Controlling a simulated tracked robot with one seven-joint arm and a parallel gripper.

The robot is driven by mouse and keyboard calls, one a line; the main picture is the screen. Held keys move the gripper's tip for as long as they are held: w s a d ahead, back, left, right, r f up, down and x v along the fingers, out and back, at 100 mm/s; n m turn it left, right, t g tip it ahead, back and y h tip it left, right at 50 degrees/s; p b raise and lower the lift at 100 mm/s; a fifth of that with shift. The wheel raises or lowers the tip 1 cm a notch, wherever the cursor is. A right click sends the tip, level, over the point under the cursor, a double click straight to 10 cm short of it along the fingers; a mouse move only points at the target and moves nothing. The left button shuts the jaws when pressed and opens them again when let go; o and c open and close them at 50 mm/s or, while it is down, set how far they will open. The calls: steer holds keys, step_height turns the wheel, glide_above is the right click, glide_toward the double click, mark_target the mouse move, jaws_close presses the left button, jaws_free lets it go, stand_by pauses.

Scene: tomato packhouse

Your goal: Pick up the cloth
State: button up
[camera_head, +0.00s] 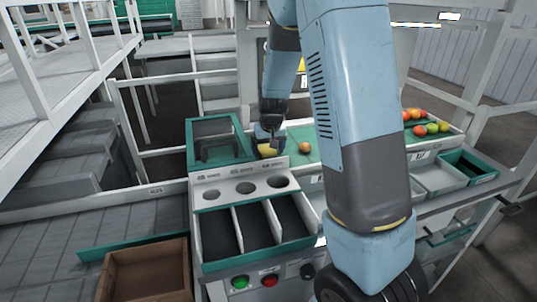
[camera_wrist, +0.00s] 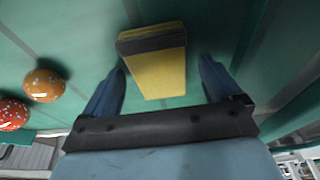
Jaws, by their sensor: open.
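The cloth (camera_wrist: 158,72) looks like a folded yellow block with a dark grey band near its far end. It lies on a green surface in the wrist view. In the head view it is a small yellow patch (camera_head: 267,150), partly hidden by my gripper (camera_head: 268,136). My gripper (camera_wrist: 162,68) is open, with one blue finger on each side of the cloth's near part and a gap on both sides. Whether the fingertips are down at the cloth's height I cannot tell.
An orange tomato (camera_wrist: 43,85) and a red speckled one (camera_wrist: 12,113) lie left of my gripper in the wrist view.

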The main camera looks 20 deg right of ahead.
mark_target(267, 150)
steer(key=c, duration=1.1)
steer(key=shift+c, duration=0.2)
steer(key=shift+r, duration=0.45)
steer(key=v, duration=0.2)
steer(key=shift+w+a+r, duration=0.1)
steer(key=shift+w+r, duration=0.1)
steer(key=shift+r, duration=0.2)
steer(key=s+r, duration=0.2)
steer(key=s+a+r, duration=0.1)
steer(key=s+r, duration=0.1)
steer(key=r, duration=0.1)
steer(key=shift+s+a, duration=0.1)
steer(key=s+a+r, duration=0.2)
steer(key=s+r, duration=0.2)
steer(key=s, duration=0.5)
steer(key=shift+a+r, duration=0.2)
steer(key=shift+a, duration=0.1)
